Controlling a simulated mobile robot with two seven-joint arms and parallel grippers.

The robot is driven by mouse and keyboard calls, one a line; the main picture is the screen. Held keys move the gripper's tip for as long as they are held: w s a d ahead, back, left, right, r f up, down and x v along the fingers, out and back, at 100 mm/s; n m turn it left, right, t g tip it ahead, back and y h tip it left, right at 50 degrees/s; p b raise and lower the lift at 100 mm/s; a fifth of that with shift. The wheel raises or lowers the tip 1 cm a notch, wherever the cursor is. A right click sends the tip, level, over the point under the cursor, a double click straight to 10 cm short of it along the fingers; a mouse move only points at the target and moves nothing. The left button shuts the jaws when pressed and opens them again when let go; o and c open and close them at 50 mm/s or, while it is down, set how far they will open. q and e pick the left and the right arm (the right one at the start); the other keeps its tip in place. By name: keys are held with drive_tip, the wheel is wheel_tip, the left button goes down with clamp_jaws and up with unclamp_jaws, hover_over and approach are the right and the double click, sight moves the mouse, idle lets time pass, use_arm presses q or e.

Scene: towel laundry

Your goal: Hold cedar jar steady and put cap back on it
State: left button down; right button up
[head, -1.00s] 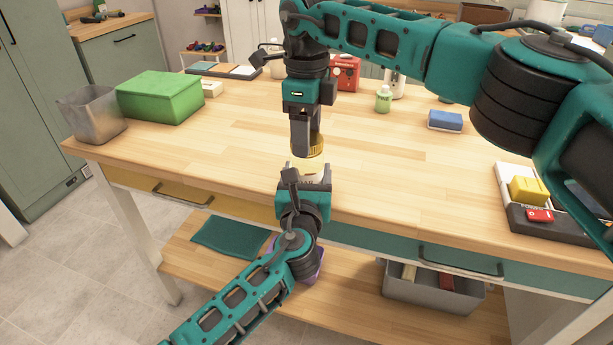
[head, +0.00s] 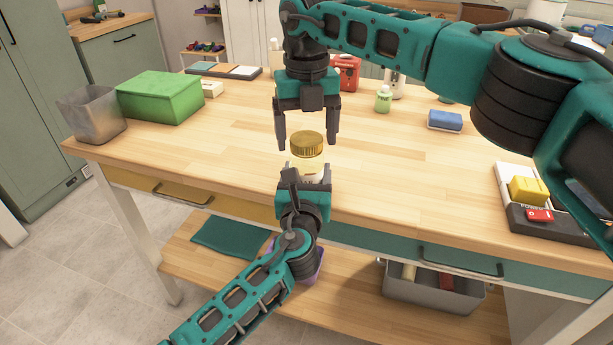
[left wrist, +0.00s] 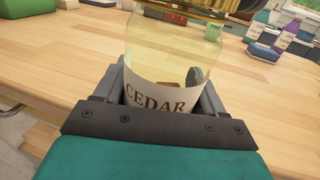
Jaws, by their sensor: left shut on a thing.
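The cedar jar (head: 305,172) stands upright near the front edge of the table, clear with a white label. Its label reads CEDAR in the left wrist view (left wrist: 156,98). A gold ribbed cap (head: 307,144) sits on top of the jar; its edge also shows at the top of the left wrist view (left wrist: 205,10). My left gripper (head: 308,186) is shut around the lower part of the jar. My right gripper (head: 307,138) is open, its fingers apart on either side above the cap, apparently not touching it. Whether the cap is threaded tight cannot be seen.
A green box (head: 160,97) and a grey metal bin (head: 92,113) stand at the left. The middle of the table (head: 400,165) is clear.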

drive_tip(key=shift+o, duration=0.6)
wheel_tip(320, 180, up, 12)
use_arm(q)
unclamp_jaws()
idle(0.4)
drive_tip(key=s+a+p, duration=0.1)
drive_tip(key=s, duration=1.2)
use_arm(e)
drive_tip(key=shift+r, duration=0.55)
